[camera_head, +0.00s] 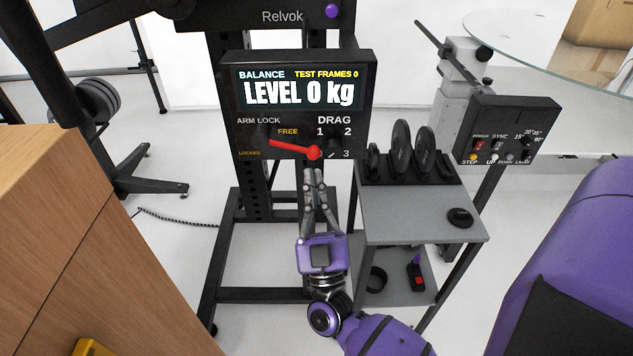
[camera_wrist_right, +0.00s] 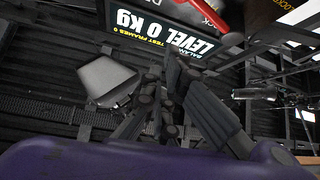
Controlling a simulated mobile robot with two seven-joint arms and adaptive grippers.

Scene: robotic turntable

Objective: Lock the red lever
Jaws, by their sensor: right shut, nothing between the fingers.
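The red lever (camera_head: 292,147) is on the black panel (camera_head: 308,57) below the lit display. It lies nearly level, with its thin end under the ARM LOCK label and its round red end at the right, near the DRAG numbers. The FREE label is just above it; the LOCKED label is at the lower left. My right gripper (camera_head: 313,172) is shut and empty, pointing up just below the round end. I cannot tell whether it touches. The fingers (camera_wrist_right: 165,90) and part of the red lever (camera_wrist_right: 222,12) also show in the right wrist view. My left gripper is not in view.
A grey side table (camera_head: 420,229) with black discs stands right of the panel. A smaller control box (camera_head: 512,115) is farther right. A wooden cabinet (camera_head: 60,215) fills the left edge. A black frame (camera_head: 262,296) stands on the floor beneath the panel.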

